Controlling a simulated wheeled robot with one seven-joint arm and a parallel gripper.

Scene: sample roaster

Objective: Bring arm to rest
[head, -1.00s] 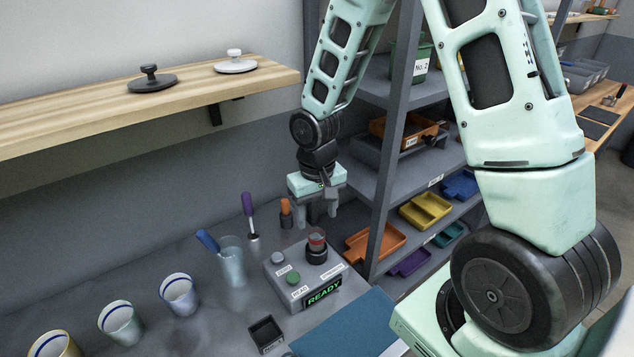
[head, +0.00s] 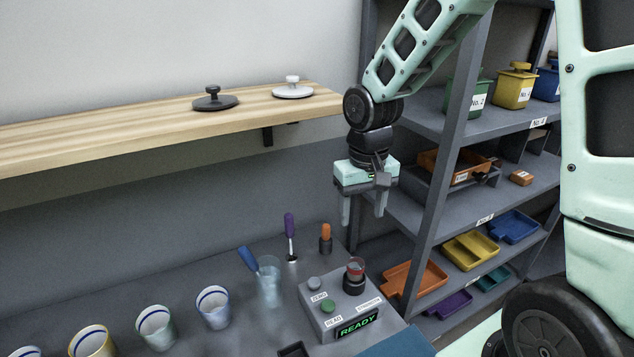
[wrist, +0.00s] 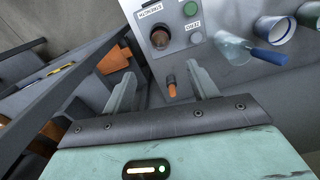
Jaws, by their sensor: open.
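My gripper (head: 364,208) hangs pointing down in the head view, above the back of the counter and beside the shelf rack. Its two fingers are apart with nothing between them. In the wrist view my gripper (wrist: 165,85) is also open, with the orange-handled tool (wrist: 171,88) on the counter beyond the fingers. My arm comes down to it from the upper right. The grey control box (head: 343,307) stands below the gripper, with a lit READY display, a green button and a small reddish cup on top.
The shelf rack (head: 438,190) with bins and coloured trays stands close to the right of my gripper. A wooden shelf (head: 150,127) with two lids is on the left wall. Several cups and a clear beaker (head: 269,284) with a blue-handled tool stand on the counter.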

